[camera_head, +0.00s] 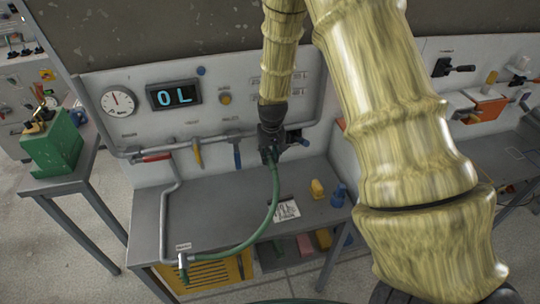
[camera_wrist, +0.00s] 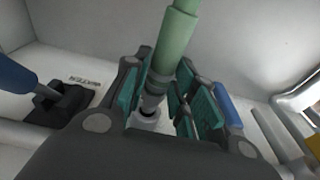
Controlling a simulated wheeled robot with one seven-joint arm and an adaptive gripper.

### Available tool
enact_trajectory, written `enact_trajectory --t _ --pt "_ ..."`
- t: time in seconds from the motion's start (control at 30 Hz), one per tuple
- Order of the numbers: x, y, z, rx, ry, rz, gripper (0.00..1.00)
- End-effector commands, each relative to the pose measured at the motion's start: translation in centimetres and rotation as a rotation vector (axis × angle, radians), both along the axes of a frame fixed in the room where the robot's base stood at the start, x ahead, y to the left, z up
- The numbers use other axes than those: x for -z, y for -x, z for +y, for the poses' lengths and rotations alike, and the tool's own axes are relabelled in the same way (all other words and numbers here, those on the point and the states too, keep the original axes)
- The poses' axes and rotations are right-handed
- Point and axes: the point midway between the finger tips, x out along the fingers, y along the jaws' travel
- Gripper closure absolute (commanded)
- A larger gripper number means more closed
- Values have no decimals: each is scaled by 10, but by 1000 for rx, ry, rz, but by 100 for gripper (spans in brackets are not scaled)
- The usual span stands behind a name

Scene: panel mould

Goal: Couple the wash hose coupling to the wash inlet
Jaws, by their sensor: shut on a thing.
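My gripper (camera_head: 270,145) is in front of the panel, right of the blue-handled valve. It is shut on the wash hose coupling, a grey collar (camera_wrist: 155,86) on the end of the green hose (camera_wrist: 174,38), between its teal finger pads. A pale round fitting with a dark opening (camera_wrist: 147,115) shows just beyond the collar in the wrist view. I cannot tell whether it is the wash inlet or part of the coupling, or whether they touch. In the head view the hose (camera_head: 269,218) hangs from my gripper and curves down to the bench's front left; my gripper hides the coupling there.
A grey pipe (camera_head: 172,208) runs down the panel to the bench. Red, yellow and blue (camera_head: 237,154) handles sit along it. A gauge (camera_head: 118,103) and lit display (camera_head: 174,94) are above. A white card (camera_head: 286,210), yellow piece (camera_head: 317,188) and blue piece (camera_head: 338,194) lie on the bench.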

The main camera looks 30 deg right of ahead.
Motion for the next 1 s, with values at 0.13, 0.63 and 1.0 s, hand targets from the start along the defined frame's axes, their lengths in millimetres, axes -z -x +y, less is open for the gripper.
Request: enact_trajectory --t 0.13,0.63,1.0 --pt "0 -3 -1 0 0 0 100" --pt "0 -12 -3 0 0 0 100" --pt "0 -18 -5 0 0 0 100"
